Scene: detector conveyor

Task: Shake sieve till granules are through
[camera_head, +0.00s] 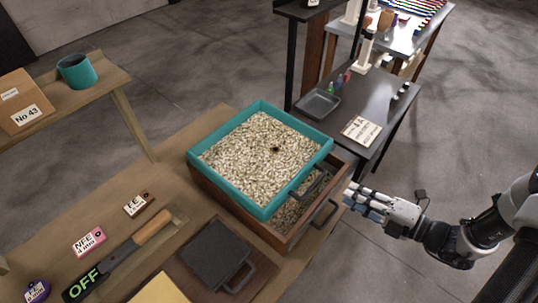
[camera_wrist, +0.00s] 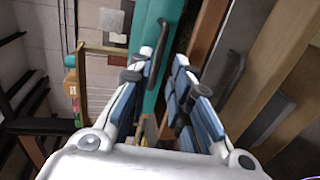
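The teal-framed sieve (camera_head: 262,213) is full of pale granules (camera_head: 255,150), with a small dark spot among them. It sits on a brown wooden box (camera_head: 240,218), slightly askew, and granules also show in the box at its right end. The sieve has a dark handle (camera_head: 311,184) on its near right side. My gripper (camera_head: 348,197) is to the right of the box, apart from both handles in the head view. It is open and empty. In the wrist view the gap between my fingers (camera_wrist: 163,62) faces the teal sieve wall (camera_wrist: 152,22) and its dark handle (camera_wrist: 157,50).
The box has its own dark handle (camera_head: 325,214). A dark square plate with a handle (camera_head: 214,254) lies in front. Labelled blocks and an "OFF" paddle (camera_head: 90,278) lie at left. A dark side table (camera_head: 390,103) stands behind right. Open floor lies around my arm.

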